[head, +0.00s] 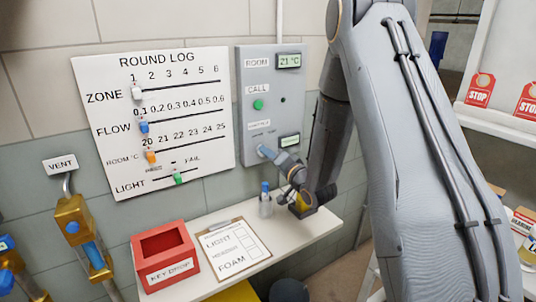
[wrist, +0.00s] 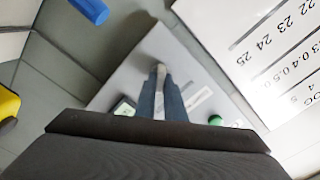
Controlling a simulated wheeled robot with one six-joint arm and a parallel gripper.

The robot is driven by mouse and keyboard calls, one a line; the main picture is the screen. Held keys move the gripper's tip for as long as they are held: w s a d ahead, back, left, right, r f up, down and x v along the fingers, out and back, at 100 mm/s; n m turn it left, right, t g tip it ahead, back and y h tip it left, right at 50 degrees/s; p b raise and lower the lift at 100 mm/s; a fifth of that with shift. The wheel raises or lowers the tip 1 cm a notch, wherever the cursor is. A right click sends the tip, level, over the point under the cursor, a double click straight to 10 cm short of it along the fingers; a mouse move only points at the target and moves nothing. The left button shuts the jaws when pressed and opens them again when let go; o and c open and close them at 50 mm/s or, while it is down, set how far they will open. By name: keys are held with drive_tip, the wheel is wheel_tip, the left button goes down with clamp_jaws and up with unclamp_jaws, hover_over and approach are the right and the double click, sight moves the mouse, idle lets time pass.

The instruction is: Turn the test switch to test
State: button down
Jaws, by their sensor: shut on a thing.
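A grey wall panel (head: 254,80) carries a ROOM display (head: 289,61), a green CALL button (head: 258,105), a small label and a small lower display (head: 290,141). My gripper (head: 265,151) reaches in from the right to the panel's lower part, below the label. In the wrist view its two blue fingers (wrist: 160,92) are close together, shut on a pale grey part, which I take to be the test switch (wrist: 160,72). The fingers hide most of the switch, and I cannot read its position. The green button (wrist: 215,120) and lower display (wrist: 125,106) flank the fingers there.
A ROUND LOG board (head: 185,110) with coloured sliders hangs left of the panel. Below, a shelf holds a red KEY DROP box (head: 165,256), a clipboard (head: 234,247) and a blue-capped bottle (head: 265,203). A VENT valve (head: 80,230) stands at left.

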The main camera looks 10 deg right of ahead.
drive_tip(key=shift+m, duration=0.7)
drive_tip(key=c, duration=1.8)
unclamp_jaws()
drive_tip(key=shift+c, duration=0.2)
drive_tip(key=b+v, duration=0.2)
drive_tip(key=v, duration=0.5)
drive_tip(key=shift+s+d, duration=0.15)
drive_tip(key=shift+s, duration=0.2)
